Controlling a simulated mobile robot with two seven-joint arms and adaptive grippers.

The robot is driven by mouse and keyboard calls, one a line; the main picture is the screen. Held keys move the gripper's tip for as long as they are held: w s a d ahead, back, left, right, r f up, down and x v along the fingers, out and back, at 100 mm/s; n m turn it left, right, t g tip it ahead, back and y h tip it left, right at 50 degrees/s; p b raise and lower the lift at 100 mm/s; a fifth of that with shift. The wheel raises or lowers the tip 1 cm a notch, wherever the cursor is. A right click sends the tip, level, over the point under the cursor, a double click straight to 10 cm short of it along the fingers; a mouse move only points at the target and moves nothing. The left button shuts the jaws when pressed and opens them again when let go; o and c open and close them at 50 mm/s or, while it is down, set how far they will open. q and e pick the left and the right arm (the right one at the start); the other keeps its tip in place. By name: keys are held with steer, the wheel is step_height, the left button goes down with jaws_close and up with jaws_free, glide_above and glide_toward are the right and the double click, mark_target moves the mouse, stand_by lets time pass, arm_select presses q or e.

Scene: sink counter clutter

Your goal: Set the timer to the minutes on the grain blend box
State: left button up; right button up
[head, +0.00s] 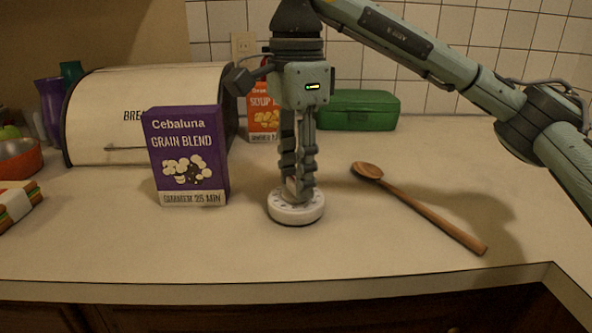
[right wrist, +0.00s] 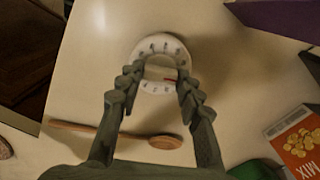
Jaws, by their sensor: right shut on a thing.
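The purple Cebaluna grain blend box (head: 183,150) stands upright on the counter, left of the timer. Its pale bottom band appears to read "simmer 25 min". The timer is a round white dial (head: 296,213) lying flat on the counter, with marks around its rim. In the right wrist view the timer (right wrist: 161,44) shows its ring of marks, too small to read, and a small red mark near the knob. My right gripper (head: 298,190) points straight down and is shut on the timer's knob; its fingers (right wrist: 160,77) flank the knob. My left gripper is out of view.
A wooden spoon (head: 425,212) lies right of the timer. Behind stand a bread box (head: 100,110), an orange soup mix box (head: 262,118) and a green case (head: 358,110). A red bowl (head: 20,160) and a striped item (head: 18,200) sit at far left. The front counter is clear.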

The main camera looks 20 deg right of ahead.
steer(key=shift+m, duration=0.3)
